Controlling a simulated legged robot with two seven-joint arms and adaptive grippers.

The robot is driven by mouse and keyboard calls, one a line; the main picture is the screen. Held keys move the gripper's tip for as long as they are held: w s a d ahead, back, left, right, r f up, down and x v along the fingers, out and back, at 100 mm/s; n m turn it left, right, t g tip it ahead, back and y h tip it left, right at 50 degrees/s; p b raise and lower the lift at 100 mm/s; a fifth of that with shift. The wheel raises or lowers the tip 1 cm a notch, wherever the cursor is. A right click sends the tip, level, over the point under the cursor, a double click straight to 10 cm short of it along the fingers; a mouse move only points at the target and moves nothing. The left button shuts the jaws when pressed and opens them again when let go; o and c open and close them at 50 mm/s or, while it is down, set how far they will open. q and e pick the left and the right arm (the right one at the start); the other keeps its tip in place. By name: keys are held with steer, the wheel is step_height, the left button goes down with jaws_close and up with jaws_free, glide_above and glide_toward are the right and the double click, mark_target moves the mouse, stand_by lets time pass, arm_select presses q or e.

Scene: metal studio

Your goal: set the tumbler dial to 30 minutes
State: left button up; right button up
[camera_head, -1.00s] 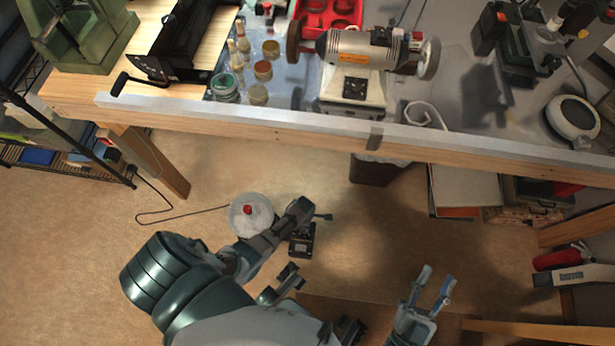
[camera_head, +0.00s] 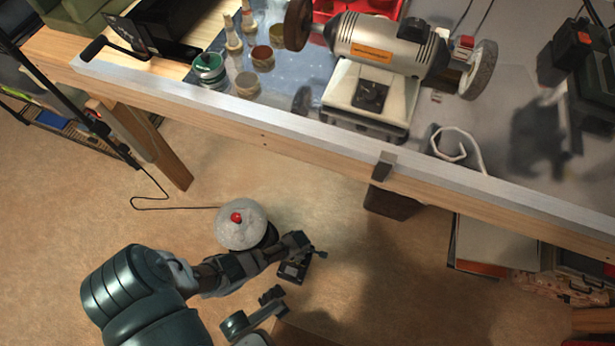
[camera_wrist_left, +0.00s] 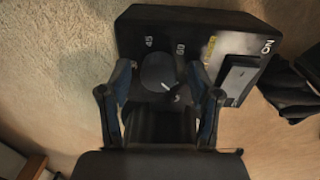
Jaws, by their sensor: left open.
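The tumbler (camera_head: 240,224) stands on the floor in the head view, a pale round drum with a red knob on a dark base. My left arm reaches across its lower right side, and my left gripper is by the base. The dial is hidden there. In the left wrist view the black control panel (camera_wrist_left: 200,22) carries the labels 45, 60 and ON. The round dark dial (camera_wrist_left: 157,68) lies between the fingers of my open left gripper (camera_wrist_left: 160,80). A white mark shows on the dial's lower right, near a partly hidden label.
The workbench edge (camera_head: 300,140) crosses above the tumbler, with a grinder (camera_head: 385,50) on top. A cord (camera_head: 165,204) lies on the floor left of the tumbler. A dark bin (camera_head: 390,202) stands under the bench.

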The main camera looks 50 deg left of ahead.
arm_select(q)
steer(key=shift+w, duration=0.1)
steer(key=shift+a, duration=0.1)
steer(key=c, duration=1.1)
steer(key=shift+c, duration=0.2)
steer(key=shift+m, duration=0.3)
